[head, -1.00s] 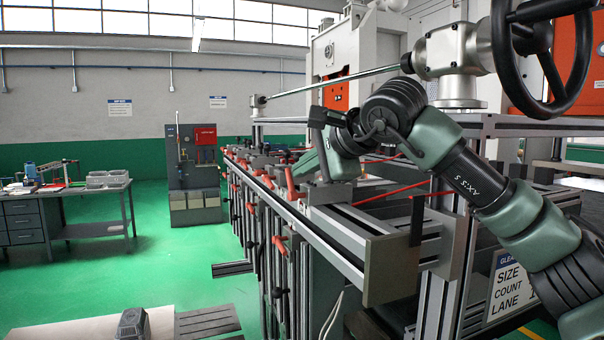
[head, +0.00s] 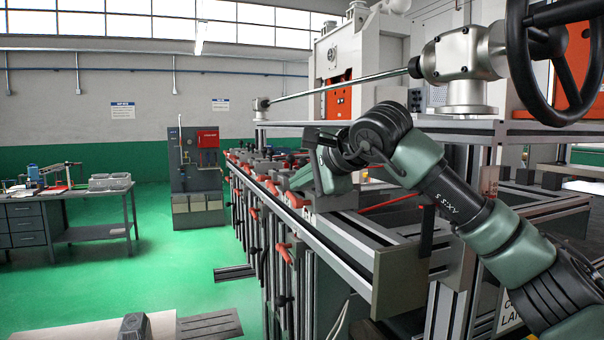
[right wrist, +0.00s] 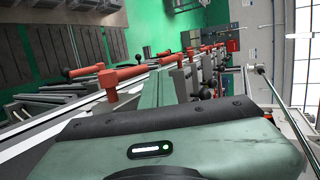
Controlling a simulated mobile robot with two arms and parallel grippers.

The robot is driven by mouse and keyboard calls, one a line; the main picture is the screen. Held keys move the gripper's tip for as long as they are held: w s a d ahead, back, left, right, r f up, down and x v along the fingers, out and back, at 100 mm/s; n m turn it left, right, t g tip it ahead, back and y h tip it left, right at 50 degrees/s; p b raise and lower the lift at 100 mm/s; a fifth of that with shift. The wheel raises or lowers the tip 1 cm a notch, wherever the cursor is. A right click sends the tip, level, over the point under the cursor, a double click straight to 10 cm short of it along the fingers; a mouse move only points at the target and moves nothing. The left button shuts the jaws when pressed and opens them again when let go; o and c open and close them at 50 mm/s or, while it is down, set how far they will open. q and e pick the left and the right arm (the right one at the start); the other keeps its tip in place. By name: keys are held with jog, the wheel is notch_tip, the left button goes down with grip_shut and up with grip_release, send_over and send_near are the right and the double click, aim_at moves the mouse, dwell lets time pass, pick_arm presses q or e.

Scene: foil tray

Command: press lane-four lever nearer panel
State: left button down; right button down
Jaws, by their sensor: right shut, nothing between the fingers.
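Several red-handled levers line the long rail, among them a near upper lever (head: 297,198) and a lower one (head: 283,252). In the right wrist view a large red lever (right wrist: 122,82) stands closest, with more red levers behind it. Which lever belongs to lane four cannot be read. My right gripper (head: 303,178) is shut and empty, over the rail near the upper levers; my own wrist partly hides it. No contact with a lever can be made out. My left gripper is not in view.
A metal rail (head: 340,245) runs along the lever row. A handwheel (head: 513,60) and rod stand above my right arm. A grey cabinet (head: 196,175) stands behind; green floor at left is open.

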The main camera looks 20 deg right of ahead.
jog(key=shift+w+f+g+p, duration=0.25)
jog(key=shift+g+p, duration=0.45)
jog(key=shift+s+f, duration=0.1)
jog(key=shift+s+f+b, duration=0.35)
jog(key=shift+s+b, duration=0.3)
jog(key=shift+b, duration=0.05)
dwell(0.3)
